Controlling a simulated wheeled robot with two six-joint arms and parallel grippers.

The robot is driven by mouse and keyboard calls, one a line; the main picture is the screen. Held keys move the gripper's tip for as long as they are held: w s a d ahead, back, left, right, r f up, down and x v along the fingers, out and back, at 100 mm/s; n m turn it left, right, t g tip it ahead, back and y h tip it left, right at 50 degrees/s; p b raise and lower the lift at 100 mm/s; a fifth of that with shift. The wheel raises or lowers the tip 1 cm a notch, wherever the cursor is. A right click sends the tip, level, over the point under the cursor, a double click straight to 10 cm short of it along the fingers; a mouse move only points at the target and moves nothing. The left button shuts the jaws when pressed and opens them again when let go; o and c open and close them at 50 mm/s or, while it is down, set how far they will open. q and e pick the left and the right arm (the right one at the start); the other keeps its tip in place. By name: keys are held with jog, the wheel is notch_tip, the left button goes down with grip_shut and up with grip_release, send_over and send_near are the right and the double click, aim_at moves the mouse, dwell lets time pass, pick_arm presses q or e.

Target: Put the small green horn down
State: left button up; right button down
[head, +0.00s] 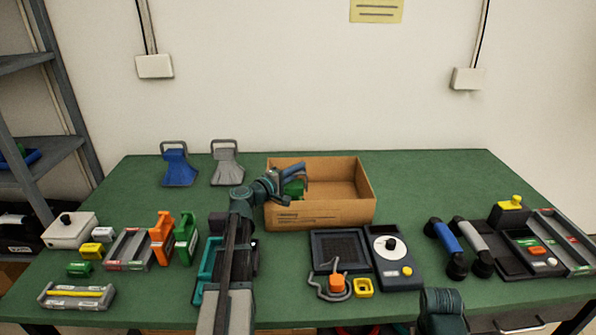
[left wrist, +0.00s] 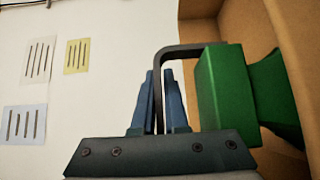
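The small green horn (head: 293,188) is at the left end of the cardboard box (head: 320,215), inside or just above it; I cannot tell whether it touches the bottom. My left gripper (head: 296,170) reaches over the box's left side. In the left wrist view, its blue fingers (left wrist: 164,85) are closed around the horn's dark bent handle (left wrist: 190,50). The green body (left wrist: 225,90) hangs to the right of the fingers, near the brown box wall (left wrist: 200,30). My right gripper is out of view.
A blue horn (head: 178,168) and a grey horn (head: 226,167) stand at the back left. The box's right part looks empty. The green table (head: 430,180) is clear at the back right.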

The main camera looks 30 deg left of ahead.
pick_arm(q)
jog(key=o, duration=0.3)
jog(key=shift+o, duration=0.2)
jog(key=shift+r, duration=0.1)
jog(key=shift+r+p, duration=0.2)
jog(key=shift+p, duration=0.1)
jog(key=v, duration=1.2)
